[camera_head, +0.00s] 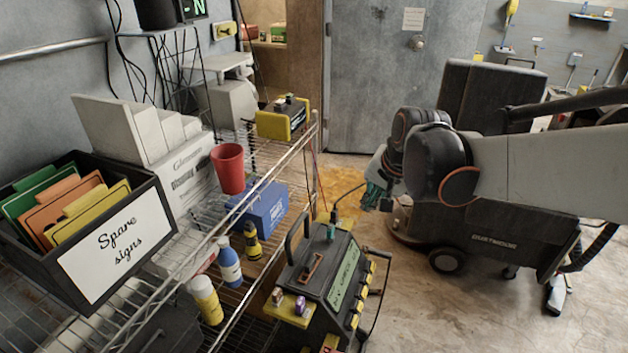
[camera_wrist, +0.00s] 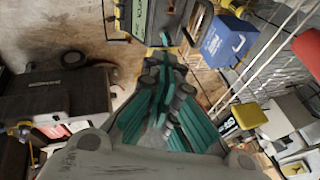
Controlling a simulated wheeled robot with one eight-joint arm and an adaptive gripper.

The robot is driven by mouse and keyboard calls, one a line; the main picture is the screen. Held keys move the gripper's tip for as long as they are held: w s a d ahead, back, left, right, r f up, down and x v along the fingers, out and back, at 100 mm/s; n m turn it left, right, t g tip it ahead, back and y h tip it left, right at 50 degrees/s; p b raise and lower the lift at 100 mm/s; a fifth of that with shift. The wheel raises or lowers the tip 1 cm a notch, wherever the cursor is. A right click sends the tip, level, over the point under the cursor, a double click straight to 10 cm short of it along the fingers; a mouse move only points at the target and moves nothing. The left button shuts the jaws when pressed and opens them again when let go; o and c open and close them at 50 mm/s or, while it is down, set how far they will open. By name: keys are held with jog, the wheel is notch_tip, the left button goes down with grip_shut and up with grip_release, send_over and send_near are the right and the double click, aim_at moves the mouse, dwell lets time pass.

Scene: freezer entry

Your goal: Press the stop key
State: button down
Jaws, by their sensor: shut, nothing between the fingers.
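My gripper (camera_head: 376,190) has teal fingers and hangs over the floor right of the shelf, in front of the grey door. In the wrist view its fingers (camera_wrist: 165,42) come together at the tips, shut and empty. A dark wheeled unit (camera_head: 318,268) with a green panel and several yellow tabs on its side stands below and nearer than my gripper; part of it shows at the wrist view's top (camera_wrist: 138,14). A yellow box with a black face (camera_head: 283,118) sits at the shelf's far end. No key is readable as the stop key.
The wire shelf (camera_head: 262,188) holds a "Spare signs" bin (camera_head: 78,296), a red cup (camera_head: 228,168), a blue box (camera_head: 260,208) and bottles. A dark floor machine (camera_head: 500,240) stands at the right, behind my arm. Concrete floor (camera_head: 420,310) is clear at front right.

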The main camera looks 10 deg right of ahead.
jog(key=w+d+f+m+g, duration=0.1)
jog(key=w+d+f+m, duration=0.35)
jog(key=w+f, duration=0.25)
jog(key=m+g+p, duration=0.1)
jog(key=m, duration=0.3)
send_over(368, 280)
jog(key=s, duration=0.3)
notch_tip(368, 280, down, 9)
jog(key=d+f+m+g, duration=0.1)
jog(key=d+f+m, duration=0.3)
jog(key=f, duration=0.7)
jog(key=s+d+f+m+g+y+p, duration=0.1)
jog(key=d+f+m, duration=0.3)
jog(key=f, duration=0.8)
jog(key=shift+f, duration=0.3)
jog(key=shift+s, duration=0.1)
jog(key=w+a+f+b, duration=0.1)
jog(key=a+f+b, duration=0.1)
jog(key=f, duration=0.4)
jog(key=w+a+f+b, duration=0.2)
jog(key=f+b, duration=0.1)
jog(key=f, duration=0.3)
jog(key=shift+a, duration=0.35)
